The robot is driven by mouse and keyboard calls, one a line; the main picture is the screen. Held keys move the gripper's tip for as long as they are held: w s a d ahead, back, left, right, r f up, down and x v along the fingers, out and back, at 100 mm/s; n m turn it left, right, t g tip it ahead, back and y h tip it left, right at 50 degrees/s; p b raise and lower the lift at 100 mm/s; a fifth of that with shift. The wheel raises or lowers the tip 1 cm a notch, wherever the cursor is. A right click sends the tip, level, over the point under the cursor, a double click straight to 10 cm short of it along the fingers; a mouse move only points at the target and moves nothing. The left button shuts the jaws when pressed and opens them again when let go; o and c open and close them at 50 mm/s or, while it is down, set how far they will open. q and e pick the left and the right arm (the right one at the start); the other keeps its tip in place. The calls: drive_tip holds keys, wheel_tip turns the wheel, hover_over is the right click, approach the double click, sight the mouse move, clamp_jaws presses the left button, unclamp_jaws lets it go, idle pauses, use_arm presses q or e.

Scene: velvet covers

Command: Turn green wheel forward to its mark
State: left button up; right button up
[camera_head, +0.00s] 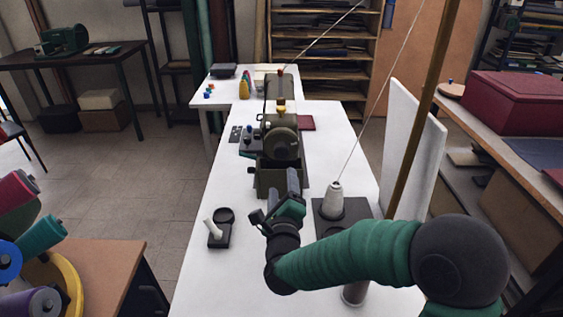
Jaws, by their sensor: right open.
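The green wheel (281,144) is an olive-green round handwheel on the near end of a sewing machine (281,88), which stands on the white table. Its face is toward me. I cannot make out its mark at this size. My right gripper (277,199) is in front of and below the wheel, near the machine's green base (267,181). It is open and empty, apart from the wheel, and hides part of the base. My left gripper is not in view.
A white thread cone (335,198) stands on a dark base to the right, its thread running upward. A small dark stand with a white peg (212,229) sits left. A white panel (412,150) and a tall pole (421,115) border the right.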

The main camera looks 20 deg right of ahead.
sight(282, 155)
drive_tip(key=x, duration=1.5)
drive_tip(key=shift+f+b, duration=0.25)
drive_tip(key=shift+b, duration=0.1)
drive_tip(key=c, duration=1.4)
